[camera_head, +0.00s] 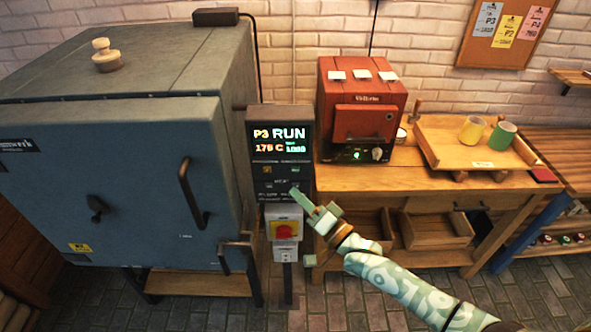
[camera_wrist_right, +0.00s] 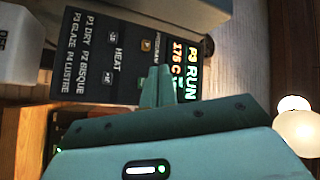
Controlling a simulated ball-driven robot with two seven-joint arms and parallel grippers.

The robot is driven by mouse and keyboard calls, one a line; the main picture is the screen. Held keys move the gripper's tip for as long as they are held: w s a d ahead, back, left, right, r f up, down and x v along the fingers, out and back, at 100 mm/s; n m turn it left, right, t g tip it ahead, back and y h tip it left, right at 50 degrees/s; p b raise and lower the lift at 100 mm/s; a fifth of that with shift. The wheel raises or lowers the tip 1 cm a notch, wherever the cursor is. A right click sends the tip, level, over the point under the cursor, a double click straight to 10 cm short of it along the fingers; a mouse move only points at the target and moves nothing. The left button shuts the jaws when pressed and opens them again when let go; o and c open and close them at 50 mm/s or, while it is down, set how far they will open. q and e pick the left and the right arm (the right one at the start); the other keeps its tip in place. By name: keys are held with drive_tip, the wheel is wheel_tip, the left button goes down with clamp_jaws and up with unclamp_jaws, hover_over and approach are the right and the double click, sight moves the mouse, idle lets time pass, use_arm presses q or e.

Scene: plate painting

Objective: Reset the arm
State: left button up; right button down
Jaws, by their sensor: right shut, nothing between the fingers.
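My right gripper (camera_head: 303,196) is shut and empty, just in front of the kiln's control panel (camera_head: 280,150). Its display reads P3 RUN and 175 C. In the right wrist view the closed fingers (camera_wrist_right: 157,88) show against the panel (camera_wrist_right: 115,50), near its buttons; I cannot tell whether they touch it. My right arm reaches in from the lower right. The big blue-grey kiln (camera_head: 110,190) stands at the left with its door shut. My left gripper is not in view.
A red switch on a yellow plate (camera_head: 284,230) sits below the panel. A small red oven (camera_head: 361,110) stands on the wooden bench (camera_head: 350,178). Tiled floor is open in front.

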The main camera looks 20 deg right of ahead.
idle(0.3)
drive_tip(key=s+d+f+n+g+h+b, duration=0.1)
drive_tip(key=s+d+f+n+g+h, duration=0.2)
drive_tip(key=f, duration=0.8)
drive_tip(key=s+d+f+n+g+h+b, duration=0.2)
drive_tip(key=s+d+f+n, duration=0.15)
drive_tip(key=f, duration=0.75)
drive_tip(key=s+d+f+n+g+h+b, duration=0.1)
drive_tip(key=s+d+f+n+g+h, duration=0.2)
drive_tip(key=f, duration=0.8)
drive_tip(key=s+d+f+g+h+b, duration=0.25)
drive_tip(key=s+f+g, duration=0.25)
drive_tip(key=s+f, duration=1.15)
drive_tip(key=s+a+f+g+b, duration=0.1)
drive_tip(key=s+f+g+b, duration=0.1)
drive_tip(key=s, duration=0.9)
drive_tip(key=s+a+f+g+b, duration=0.1)
drive_tip(key=s+f, duration=0.3)
drive_tip(key=s, duration=0.7)
drive_tip(key=shift+s+a+f+g+y+b, duration=0.25)
drive_tip(key=shift+g+y+b, duration=0.2)
drive_tip(key=shift+g+b, duration=0.35)
